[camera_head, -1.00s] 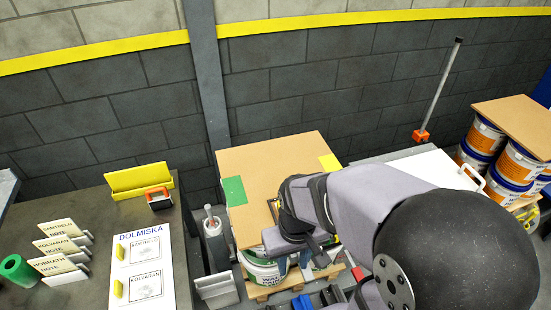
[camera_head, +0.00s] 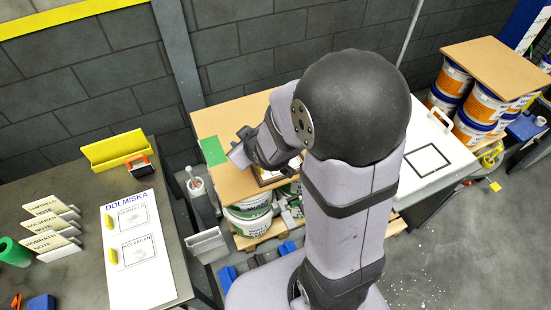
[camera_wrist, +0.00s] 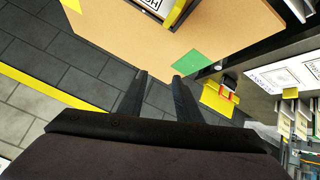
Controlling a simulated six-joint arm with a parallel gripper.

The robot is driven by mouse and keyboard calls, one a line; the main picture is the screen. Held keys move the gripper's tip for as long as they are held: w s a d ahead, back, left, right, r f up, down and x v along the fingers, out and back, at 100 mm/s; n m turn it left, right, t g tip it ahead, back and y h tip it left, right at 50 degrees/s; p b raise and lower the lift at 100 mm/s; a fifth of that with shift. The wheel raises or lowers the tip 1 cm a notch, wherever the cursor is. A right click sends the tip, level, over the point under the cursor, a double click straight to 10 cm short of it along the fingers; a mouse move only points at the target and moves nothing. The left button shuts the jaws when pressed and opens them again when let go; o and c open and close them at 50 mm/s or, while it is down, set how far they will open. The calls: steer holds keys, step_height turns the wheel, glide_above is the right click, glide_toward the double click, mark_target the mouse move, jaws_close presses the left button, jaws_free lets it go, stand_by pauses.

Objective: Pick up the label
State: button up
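A white label (camera_wrist: 150,5) with black letters shows at the top edge of the wrist view, cut off by the frame. It lies by a black and yellow edged frame on the brown board (camera_wrist: 120,40). In the head view the board (camera_head: 238,120) lies on a stack of pails (camera_head: 250,226), and my arm hides most of the label spot. My gripper (camera_wrist: 160,74) is open and empty, its two dark fingers apart above the board's edge. In the head view my gripper (camera_head: 238,157) is over the board, left of the label spot.
A green patch (camera_head: 213,150) marks the board's left corner. At left, a dark table holds a white DOLMISKA sheet (camera_head: 140,250), a yellow holder (camera_head: 112,150) and note cards (camera_head: 50,225). A white panel with a black square (camera_head: 428,158) and more pails (camera_head: 478,108) stand at right.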

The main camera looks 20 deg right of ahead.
steer(key=w+a+r+n+t+y+p, duration=0.1)
steer(key=w+r+n+t+p, duration=0.15)
steer(key=w+r+t, duration=0.45)
steer(key=s+d+f+m+b, duration=0.1)
steer(key=s+f+m, duration=0.1)
steer(key=f, duration=0.3)
steer(key=s+d+f+m+b, duration=0.1)
steer(key=s+f+m, duration=0.2)
steer(key=s+f, duration=0.2)
steer(key=s+d+f+m+h+b, duration=0.1)
steer(key=s+d+f+m, duration=0.1)
steer(key=f, duration=0.5)
steer(key=shift+s+d, duration=0.1)
steer(key=shift+s, duration=0.6)
steer(key=shift+w+b, duration=0.1)
steer(key=shift+b, duration=0.25)
steer(key=shift+w+f+b, duration=0.2)
steer(key=shift+w+b, duration=0.9)
steer(key=shift+w, duration=0.2)
steer(key=shift+w+r+p, duration=0.1)
steer(key=shift+w+p, duration=0.3)
steer(key=shift+p, duration=0.1)
steer(key=shift+w+f, duration=0.25)
steer(key=shift+w, duration=0.45)
jaws_close()
